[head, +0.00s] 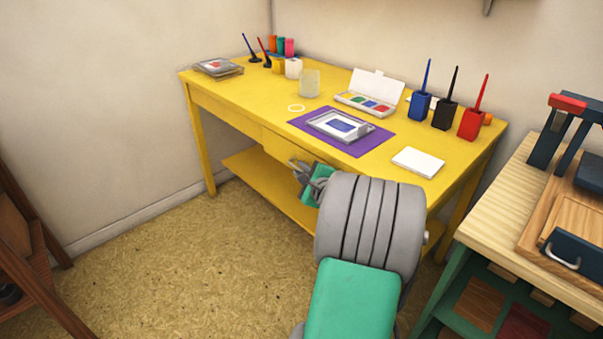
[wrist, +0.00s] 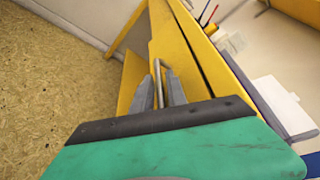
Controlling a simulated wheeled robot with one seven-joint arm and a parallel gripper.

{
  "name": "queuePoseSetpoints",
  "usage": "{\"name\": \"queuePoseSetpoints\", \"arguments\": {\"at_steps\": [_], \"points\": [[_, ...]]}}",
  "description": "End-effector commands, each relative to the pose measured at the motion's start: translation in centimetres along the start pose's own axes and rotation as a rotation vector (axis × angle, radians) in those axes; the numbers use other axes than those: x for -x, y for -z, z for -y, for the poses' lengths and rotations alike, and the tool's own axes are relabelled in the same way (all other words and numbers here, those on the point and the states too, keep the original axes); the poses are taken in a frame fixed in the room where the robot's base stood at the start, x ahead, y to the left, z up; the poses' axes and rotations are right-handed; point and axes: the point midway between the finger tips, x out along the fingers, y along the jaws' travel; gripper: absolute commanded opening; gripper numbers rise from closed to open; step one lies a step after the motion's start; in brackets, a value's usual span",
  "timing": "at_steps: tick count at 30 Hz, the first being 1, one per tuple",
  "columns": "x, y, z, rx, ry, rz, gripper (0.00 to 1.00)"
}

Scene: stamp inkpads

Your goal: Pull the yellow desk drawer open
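The yellow desk (head: 225,95) stands against the wall. Its yellow drawer (head: 285,150) is in the front under the top, partly hidden by my arm. In the wrist view the drawer front (wrist: 180,55) runs alongside a dark gap below the desk top. I cannot tell clearly whether the drawer stands out from the desk. A grey metal bar handle (wrist: 158,70) lies between my two grey fingers. My gripper (wrist: 159,88) is closed in narrowly around this handle; its fingers also show at the drawer front in the head view (head: 303,170).
On the desk are a purple mat (head: 375,142) with an inkpad (head: 335,125), a paint box (head: 370,100), a white card (head: 418,162) and several ink bottles (head: 445,113). A lower shelf (head: 260,175) is under the desk. A workbench (head: 500,210) stands close at right.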

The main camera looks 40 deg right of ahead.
Motion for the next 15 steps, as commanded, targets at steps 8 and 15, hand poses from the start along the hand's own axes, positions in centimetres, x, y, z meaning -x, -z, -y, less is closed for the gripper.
{"name": "queuePoseSetpoints", "arguments": {"at_steps": [8,15], "points": [[0.05,0.0,-0.01,0.001,-0.001,0.0,0.04],[0.06,0.0,-0.02,0.001,-0.001,0.0,0.0]]}}
